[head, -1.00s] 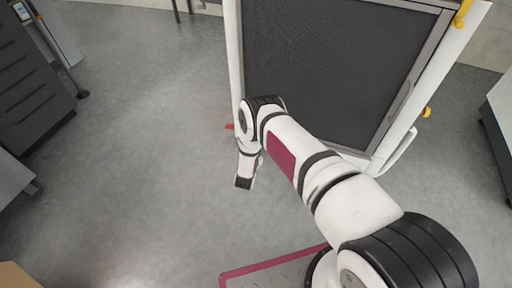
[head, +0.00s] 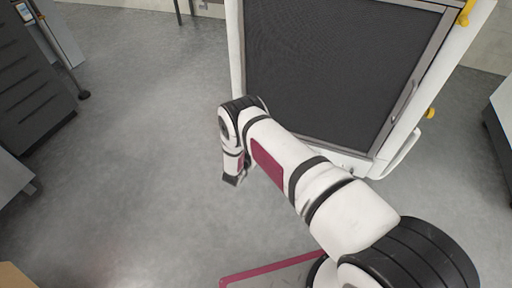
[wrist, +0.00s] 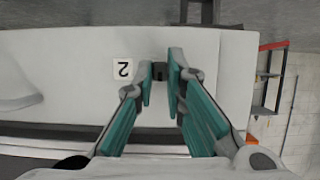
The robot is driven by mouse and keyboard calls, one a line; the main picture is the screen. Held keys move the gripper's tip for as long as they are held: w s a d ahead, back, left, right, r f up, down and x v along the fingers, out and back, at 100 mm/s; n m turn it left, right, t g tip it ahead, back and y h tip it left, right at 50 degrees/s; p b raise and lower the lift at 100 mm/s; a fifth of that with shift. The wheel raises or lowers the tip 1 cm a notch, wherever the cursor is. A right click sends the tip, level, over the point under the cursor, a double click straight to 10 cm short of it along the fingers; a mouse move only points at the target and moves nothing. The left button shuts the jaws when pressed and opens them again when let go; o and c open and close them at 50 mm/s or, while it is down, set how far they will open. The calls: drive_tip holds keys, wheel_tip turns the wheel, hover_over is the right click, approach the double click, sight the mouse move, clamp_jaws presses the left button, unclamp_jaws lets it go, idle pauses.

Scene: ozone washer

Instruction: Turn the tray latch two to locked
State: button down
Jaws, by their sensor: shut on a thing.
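In the wrist view the white machine side panel (wrist: 70,55) carries a white label with a "2" (wrist: 123,69), seen upside down. Just right of the label, a small dark latch (wrist: 160,69) sits between the fingertips of my gripper (wrist: 160,82). The teal-padded fingers are shut on it, one on each side. The fingers cover part of the latch, so its exact angle is hard to read. In the head view the arm reaches to the left side of the machine (head: 237,60), and the latch is hidden there.
The machine's dark front panel (head: 335,70) stands behind the arm. Dark drawer cabinets (head: 30,85) are at the far left, with open floor (head: 140,130) between. A shelf rack with a red edge (wrist: 268,85) shows at the right of the wrist view.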

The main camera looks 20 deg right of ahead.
drive_tip(key=c, duration=1.6)
unclamp_jaws()
drive_tip(key=shift+c, duration=0.2)
drive_tip(key=v, duration=1.2)
drive_tip(key=shift+a+f, duration=0.1)
drive_tip(key=shift+f, duration=0.05)
